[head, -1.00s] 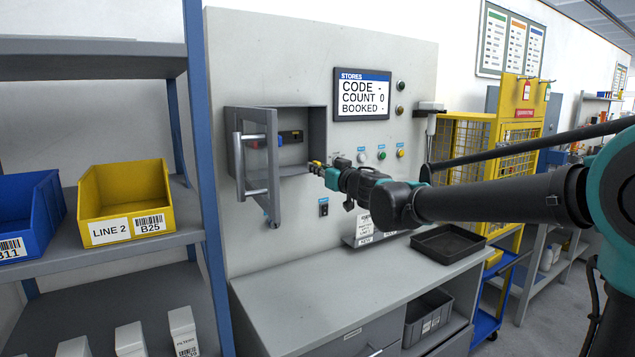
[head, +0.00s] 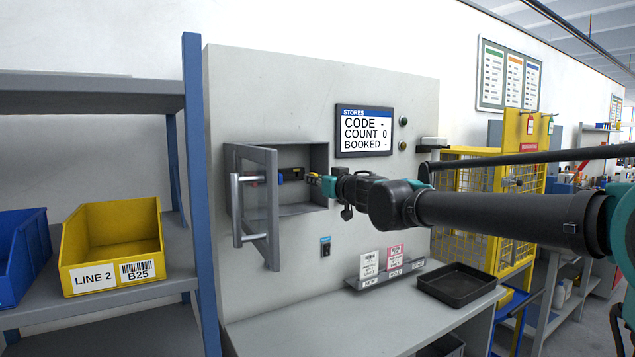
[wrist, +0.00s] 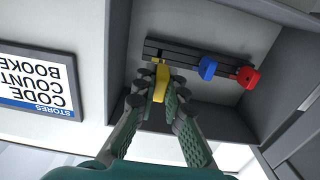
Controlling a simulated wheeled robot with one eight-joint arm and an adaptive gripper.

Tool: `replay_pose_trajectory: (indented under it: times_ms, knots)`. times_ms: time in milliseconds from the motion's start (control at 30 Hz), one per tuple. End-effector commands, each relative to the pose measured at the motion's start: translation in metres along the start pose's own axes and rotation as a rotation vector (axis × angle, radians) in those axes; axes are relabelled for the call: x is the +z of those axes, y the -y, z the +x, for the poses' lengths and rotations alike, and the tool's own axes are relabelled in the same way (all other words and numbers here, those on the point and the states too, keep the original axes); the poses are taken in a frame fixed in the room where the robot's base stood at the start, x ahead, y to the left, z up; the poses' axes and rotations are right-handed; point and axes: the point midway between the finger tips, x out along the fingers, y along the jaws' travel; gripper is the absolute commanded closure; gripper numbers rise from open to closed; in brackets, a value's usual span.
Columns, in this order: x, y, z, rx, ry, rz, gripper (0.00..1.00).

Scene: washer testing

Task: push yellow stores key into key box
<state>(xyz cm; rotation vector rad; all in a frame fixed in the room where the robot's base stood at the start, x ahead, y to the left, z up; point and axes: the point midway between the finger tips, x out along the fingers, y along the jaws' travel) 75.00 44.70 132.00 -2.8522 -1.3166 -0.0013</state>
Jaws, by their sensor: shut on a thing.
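The yellow stores key (wrist: 162,84) is between the fingers of my gripper (wrist: 157,92), which is shut on it. In the wrist view its far end is at or just short of the dark key rail (wrist: 190,55); I cannot tell if it is in a slot. The rail is on the back wall of the grey key box (head: 304,211). The box door (head: 258,206) stands open to the left. In the head view my gripper (head: 320,182) reaches into the box from the right and the key shows only as a small yellow spot.
A blue key (wrist: 207,68) and a red key (wrist: 247,76) sit on the rail beside the yellow one. The STORES screen (head: 364,131) is on the panel at the upper right of the box. A black tray (head: 457,284) stands on the bench below.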

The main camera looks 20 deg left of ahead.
Motion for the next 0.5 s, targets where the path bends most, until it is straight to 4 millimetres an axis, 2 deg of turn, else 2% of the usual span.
replay_pose_trajectory:
  times_ms: [500]
  knots:
    - [0.000,-0.001,0.034,0.001,0.000,0.000,1.00]
